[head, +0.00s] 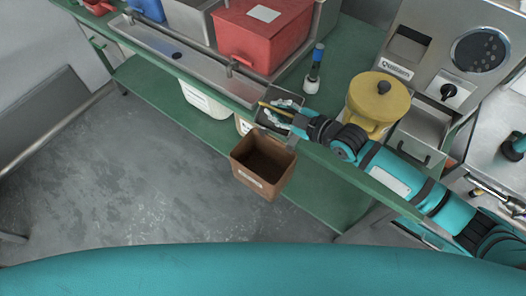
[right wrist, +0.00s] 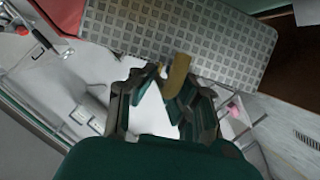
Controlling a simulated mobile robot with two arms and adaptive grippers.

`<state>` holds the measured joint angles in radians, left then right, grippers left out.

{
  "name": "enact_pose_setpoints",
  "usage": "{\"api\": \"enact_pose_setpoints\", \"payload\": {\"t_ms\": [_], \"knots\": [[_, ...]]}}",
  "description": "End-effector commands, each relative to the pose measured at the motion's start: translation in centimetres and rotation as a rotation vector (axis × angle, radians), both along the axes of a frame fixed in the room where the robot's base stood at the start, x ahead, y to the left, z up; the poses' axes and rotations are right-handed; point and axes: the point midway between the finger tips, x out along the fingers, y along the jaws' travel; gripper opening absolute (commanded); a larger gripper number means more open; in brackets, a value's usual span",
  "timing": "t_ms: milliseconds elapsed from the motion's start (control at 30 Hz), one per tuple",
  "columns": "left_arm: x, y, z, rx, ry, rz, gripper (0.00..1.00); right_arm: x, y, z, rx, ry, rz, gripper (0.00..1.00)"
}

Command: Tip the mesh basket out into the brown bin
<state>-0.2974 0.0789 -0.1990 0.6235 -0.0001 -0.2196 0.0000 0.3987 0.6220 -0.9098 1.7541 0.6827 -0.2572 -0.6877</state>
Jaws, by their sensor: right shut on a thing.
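My right gripper (head: 288,112) is shut on the yellow-brown handle of the mesh basket, just above the back of the brown bin. In the right wrist view the handle (right wrist: 178,76) stands between the fingers (right wrist: 168,98), and the basket's grey gridded side (right wrist: 205,38) spreads beyond them. The brown bin (head: 266,187) is an open box with a pale label, in front of the green counter's edge. Its inside looks dark. My left gripper is not in view.
A yellow lidded pot (head: 375,100) stands close to my right forearm. A blue-topped tool (head: 315,68) stands upright on the green counter (head: 345,50). A red box (head: 262,40) and a metal rail are behind. Grey floor (head: 150,165) lies open left of the bin.

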Motion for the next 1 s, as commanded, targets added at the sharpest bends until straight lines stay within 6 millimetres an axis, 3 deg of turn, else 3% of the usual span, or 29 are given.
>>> {"api": "enact_pose_setpoints", "payload": {"t_ms": [667, 1000], "knots": [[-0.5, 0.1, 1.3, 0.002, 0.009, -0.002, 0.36, -1.4, 0.8, 0.5, -0.087, -0.159, 0.003, 0.00], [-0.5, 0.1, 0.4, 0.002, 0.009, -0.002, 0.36, -1.8, 1.0, -0.3, -0.133, -0.242, 0.005, 0.00]]}}
